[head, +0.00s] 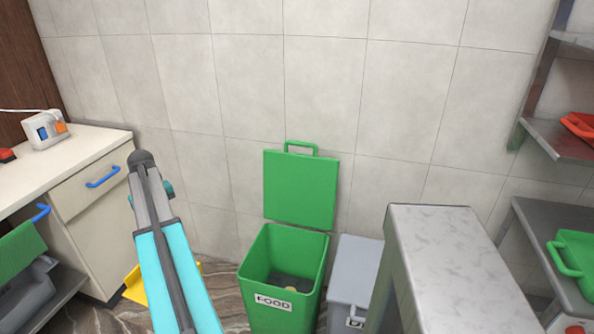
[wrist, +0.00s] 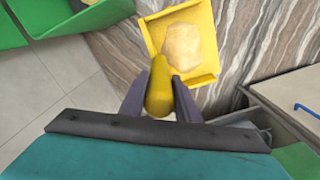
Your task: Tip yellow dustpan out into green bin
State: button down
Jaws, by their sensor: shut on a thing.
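The yellow dustpan (wrist: 207,76) is in the wrist view, with a pale beige heap (wrist: 183,46) lying on its pan. My gripper (wrist: 160,92) is shut on the dustpan's yellow handle. In the head view only parts of the dustpan (head: 134,286) show at the lower left, behind my arm. The green bin (head: 301,248) stands against the wall in the middle of the head view, with a FOOD label on its front. Its lid (head: 300,192) stands open, and dark contents (head: 290,283) lie inside. The dustpan is to the left of the bin, apart from it.
A grey bin (head: 356,268) stands right of the green bin. A marble-topped counter (head: 440,240) is at the right front. A cream cabinet (head: 96,220) with a blue handle stands at the left. Metal shelves (head: 565,143) are at the far right.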

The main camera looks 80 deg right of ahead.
jog(key=s+d+r+m+p, duration=0.3)
jog(key=s+d+p, duration=0.4)
jog(key=s, duration=0.6)
jog(key=s+d+r+m+p, duration=0.3)
jog(key=s+d+p, duration=0.35)
jog(key=s, duration=0.75)
jog(key=s+d+r+m+p, duration=0.1)
jog(key=s+p, duration=0.3)
jog(key=s, duration=1)
jog(key=s+d+r+m+p, duration=0.1)
jog(key=s+d+m+p, duration=0.2)
jog(key=s, duration=1.1)
jog(key=shift+d+r+m+p, duration=0.3)
jog(key=shift+r+m+p, duration=0.15)
jog(key=shift+m, duration=0.25)
jog(key=shift+w, duration=0.2)
